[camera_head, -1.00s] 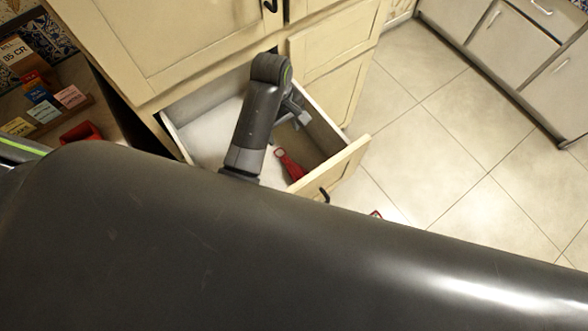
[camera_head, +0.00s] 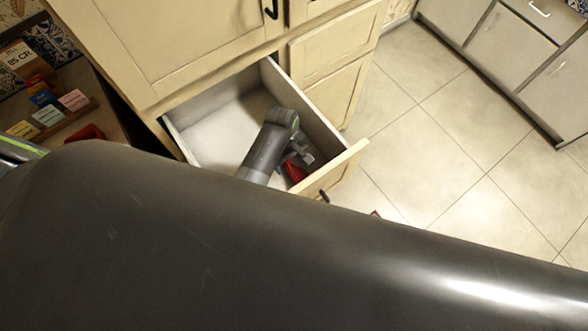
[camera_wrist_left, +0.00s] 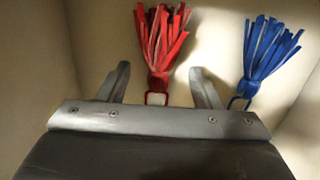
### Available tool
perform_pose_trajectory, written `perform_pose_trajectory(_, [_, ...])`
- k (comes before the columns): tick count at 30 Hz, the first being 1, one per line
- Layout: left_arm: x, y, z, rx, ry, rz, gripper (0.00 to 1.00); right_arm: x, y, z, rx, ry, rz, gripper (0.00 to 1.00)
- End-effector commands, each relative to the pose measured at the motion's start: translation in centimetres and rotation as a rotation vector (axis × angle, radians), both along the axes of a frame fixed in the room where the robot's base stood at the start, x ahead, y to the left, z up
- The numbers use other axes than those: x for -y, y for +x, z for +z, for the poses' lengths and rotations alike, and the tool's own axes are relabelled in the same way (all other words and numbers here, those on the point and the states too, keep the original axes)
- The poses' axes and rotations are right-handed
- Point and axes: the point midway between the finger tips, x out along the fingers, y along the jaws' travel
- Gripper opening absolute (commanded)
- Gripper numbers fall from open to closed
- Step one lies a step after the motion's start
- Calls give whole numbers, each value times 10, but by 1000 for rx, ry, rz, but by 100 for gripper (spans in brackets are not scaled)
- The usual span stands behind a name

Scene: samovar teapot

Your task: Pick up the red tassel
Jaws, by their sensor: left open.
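The red tassel (camera_wrist_left: 160,38) lies on the drawer floor, its strands fanned away from my gripper and its ring end near the jaws. In the head view, part of the red tassel (camera_head: 293,173) shows inside the open drawer, the rest hidden by my arm. My left gripper (camera_wrist_left: 160,74) is open and empty, with one finger to each side of the tassel's ring end; I cannot tell the height between them. In the head view my left gripper (camera_head: 302,156) is inside the drawer near its front right. My right gripper is not in view.
A blue tassel (camera_wrist_left: 268,48) lies to the right of the red one. The open drawer (camera_head: 318,120) has walls close around my gripper. Small colored cards (camera_head: 48,115) stand at the left.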

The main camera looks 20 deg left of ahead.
Motion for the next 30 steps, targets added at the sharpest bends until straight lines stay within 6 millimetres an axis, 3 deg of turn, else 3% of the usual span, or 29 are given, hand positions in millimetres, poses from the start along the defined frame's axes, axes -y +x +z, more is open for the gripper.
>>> perform_pose_trajectory(4, [1,-1,-10,0,0,0,58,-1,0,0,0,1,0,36])
perform_pose_trajectory(12, [1,-1,-12,0,0,0,57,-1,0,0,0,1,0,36])
perform_pose_trajectory(23, [1,-1,-11,0,0,0,11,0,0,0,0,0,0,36])
perform_pose_trajectory(30, [1,-1,-11,0,0,0,11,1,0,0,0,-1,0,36])
